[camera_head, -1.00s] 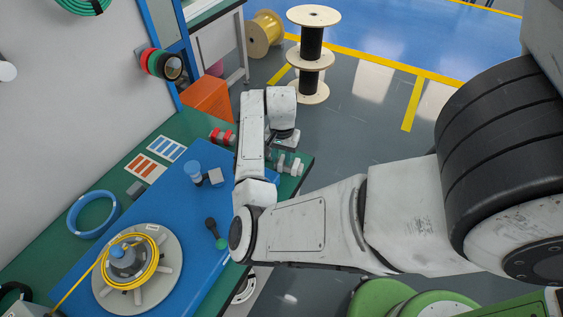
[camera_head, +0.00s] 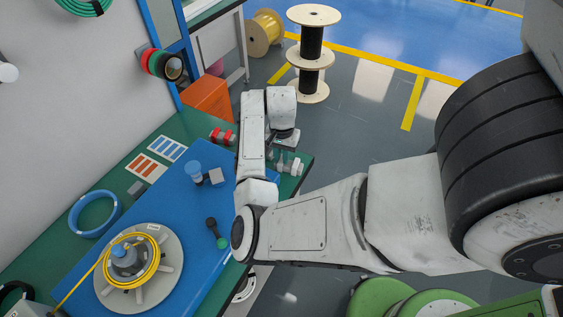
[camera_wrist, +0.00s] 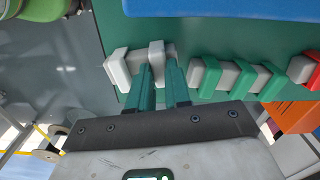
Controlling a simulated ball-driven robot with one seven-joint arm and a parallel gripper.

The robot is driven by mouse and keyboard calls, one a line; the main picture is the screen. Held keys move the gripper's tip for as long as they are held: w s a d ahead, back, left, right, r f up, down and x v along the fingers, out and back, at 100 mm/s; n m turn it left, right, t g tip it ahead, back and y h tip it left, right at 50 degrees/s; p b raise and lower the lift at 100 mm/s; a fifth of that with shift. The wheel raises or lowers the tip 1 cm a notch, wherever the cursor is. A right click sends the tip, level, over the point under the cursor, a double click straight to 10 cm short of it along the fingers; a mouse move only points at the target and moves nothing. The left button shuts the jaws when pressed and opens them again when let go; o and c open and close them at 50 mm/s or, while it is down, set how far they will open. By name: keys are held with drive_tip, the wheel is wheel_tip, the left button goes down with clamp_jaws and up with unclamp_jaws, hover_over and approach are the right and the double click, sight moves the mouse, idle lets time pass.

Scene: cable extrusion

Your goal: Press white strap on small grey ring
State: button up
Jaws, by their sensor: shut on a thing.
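In the wrist view, my gripper (camera_wrist: 162,72) has two green fingers pointing at the bench edge. They are close together around a white strap (camera_wrist: 156,52), a thin upright piece, and shut on it. A second white strap (camera_wrist: 117,70) stands just left of it, with a light grey piece between the two. The contact is partly hidden by the fingers. In the head view, my gripper is mostly hidden under my wrist, beside the white pieces (camera_head: 293,166) at the bench's corner. I cannot single out the small grey ring for certain.
Right of my fingers, green straps (camera_wrist: 210,78) alternate with light grey pieces, then a red one (camera_wrist: 313,73). The blue mat (camera_head: 170,225) holds a yellow cable reel (camera_head: 165,245), a blue-topped part (camera_head: 194,171) and a dark-handled tool (camera_head: 215,232). An orange box (camera_head: 207,100) stands behind the bench.

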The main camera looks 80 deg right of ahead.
wheel_tip(320, 180, up, 8)
drive_tip(key=p, duration=0.8)
idle(0.4)
